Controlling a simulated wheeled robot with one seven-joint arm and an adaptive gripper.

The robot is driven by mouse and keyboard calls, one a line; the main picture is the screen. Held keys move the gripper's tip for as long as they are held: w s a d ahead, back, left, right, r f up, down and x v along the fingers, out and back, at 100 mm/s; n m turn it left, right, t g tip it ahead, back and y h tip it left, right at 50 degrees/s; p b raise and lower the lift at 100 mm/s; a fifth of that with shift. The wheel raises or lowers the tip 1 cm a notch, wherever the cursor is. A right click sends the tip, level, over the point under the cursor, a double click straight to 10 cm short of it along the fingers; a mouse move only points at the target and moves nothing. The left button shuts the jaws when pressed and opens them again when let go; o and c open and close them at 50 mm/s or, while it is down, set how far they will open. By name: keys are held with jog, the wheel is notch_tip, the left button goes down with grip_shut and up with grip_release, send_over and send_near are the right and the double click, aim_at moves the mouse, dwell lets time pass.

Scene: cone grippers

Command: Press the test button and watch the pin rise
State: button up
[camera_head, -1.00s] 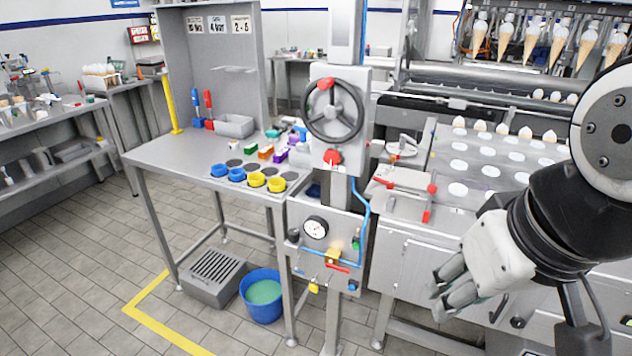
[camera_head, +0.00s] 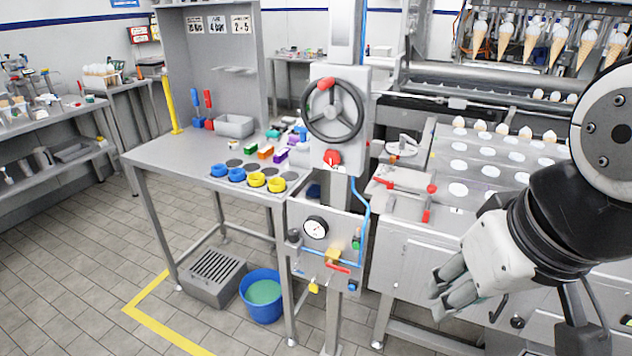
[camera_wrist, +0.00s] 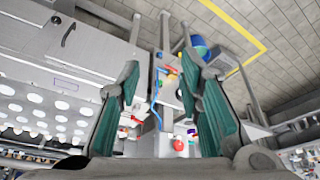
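A grey panel (camera_head: 335,222) on a column carries a round gauge (camera_head: 315,228), a small green button-like part (camera_head: 356,243), a yellow fitting (camera_head: 333,256) and a red lever (camera_head: 338,268). A red knob (camera_head: 332,157) sits higher on the column, below a black handwheel (camera_head: 333,112). I cannot tell which part is the test button, and I cannot make out a pin. My gripper (camera_head: 444,292) hangs right of the panel, apart from it, in front of the machine. In the wrist view my gripper (camera_wrist: 160,72) has its green-padded fingers spread, with nothing held between them.
A steel table (camera_head: 165,150) with blue and yellow rings stands left of the column. A blue bucket (camera_head: 262,297) and a grey slotted box (camera_head: 213,277) are on the floor. The large cone machine (camera_head: 405,265) stands behind my gripper. Floor is open at front left.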

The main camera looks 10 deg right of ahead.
grip_shut()
dwell(1.4)
